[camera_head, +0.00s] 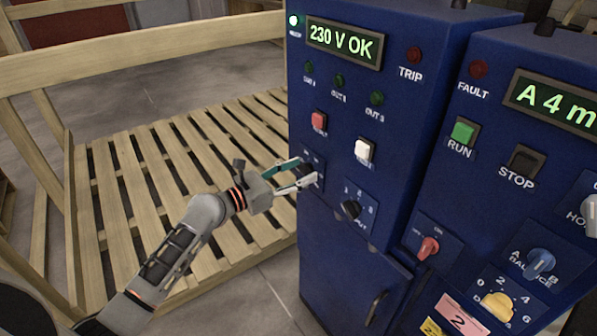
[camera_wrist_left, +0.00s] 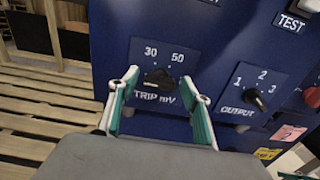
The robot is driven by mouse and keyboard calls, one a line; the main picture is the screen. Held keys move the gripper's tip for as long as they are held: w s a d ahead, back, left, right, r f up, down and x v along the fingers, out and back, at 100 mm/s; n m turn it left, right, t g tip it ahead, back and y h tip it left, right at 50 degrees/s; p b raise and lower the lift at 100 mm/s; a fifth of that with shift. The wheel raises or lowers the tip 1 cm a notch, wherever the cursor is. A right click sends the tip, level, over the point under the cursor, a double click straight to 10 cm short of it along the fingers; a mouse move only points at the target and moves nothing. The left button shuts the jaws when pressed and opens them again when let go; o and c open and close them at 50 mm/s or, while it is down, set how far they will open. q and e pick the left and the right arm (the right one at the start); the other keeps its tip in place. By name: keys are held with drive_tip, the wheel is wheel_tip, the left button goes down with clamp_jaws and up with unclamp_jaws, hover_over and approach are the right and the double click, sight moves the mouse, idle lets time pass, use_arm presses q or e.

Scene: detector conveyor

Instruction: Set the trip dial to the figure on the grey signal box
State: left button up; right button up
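The trip dial (camera_wrist_left: 158,79) is a black knob on a dark plate marked "TRIP mV", with 30 and 50 readable above it in the left wrist view. Its pointer direction is too small to tell. My left gripper (camera_head: 302,174) is open in front of the blue cabinet and partly covers the dial plate in the head view. In the left wrist view, the fingers of the left gripper (camera_wrist_left: 160,84) stand to the left and right of the knob, apart from each other; contact cannot be told. I see no grey signal box. My right gripper is out of view.
The blue cabinet (camera_head: 340,230) also carries an output knob (camera_head: 351,209), a white button (camera_head: 364,151) and a red button (camera_head: 318,121). A second blue cabinet (camera_head: 480,215) with knobs and buttons adjoins at right. A wooden slatted platform with rails (camera_head: 150,160) lies at left.

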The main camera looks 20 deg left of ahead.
use_arm(q)
drive_tip(key=c, duration=0.8)
